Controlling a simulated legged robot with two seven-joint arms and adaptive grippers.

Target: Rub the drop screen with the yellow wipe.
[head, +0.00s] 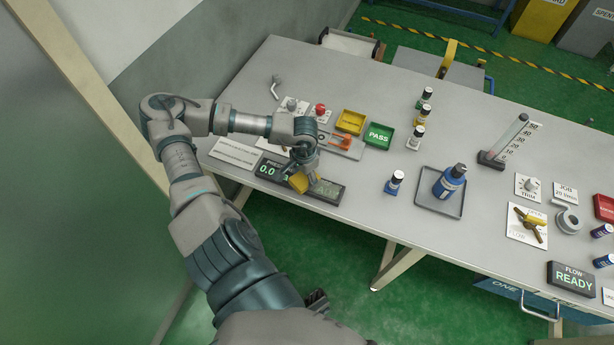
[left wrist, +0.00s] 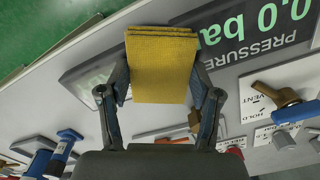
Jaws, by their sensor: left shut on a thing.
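The yellow wipe (head: 298,183) is a folded, textured yellow pad. It also fills the upper middle of the left wrist view (left wrist: 163,62). My left gripper (head: 307,176) is shut on it, with a finger at each side of the pad (left wrist: 163,88). The gripper is over the front edge of the table, at a dark display with dim green characters (head: 328,189), which seems to be the drop screen. In the left wrist view that display (left wrist: 88,76) is partly behind the wipe and a finger. I cannot tell whether the wipe touches it.
A pressure display (head: 266,169) reading 0.0 bar adjoins on the left. Behind are a yellow tray (head: 351,122), a green PASS tray (head: 378,135) and a red knob (head: 320,109).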

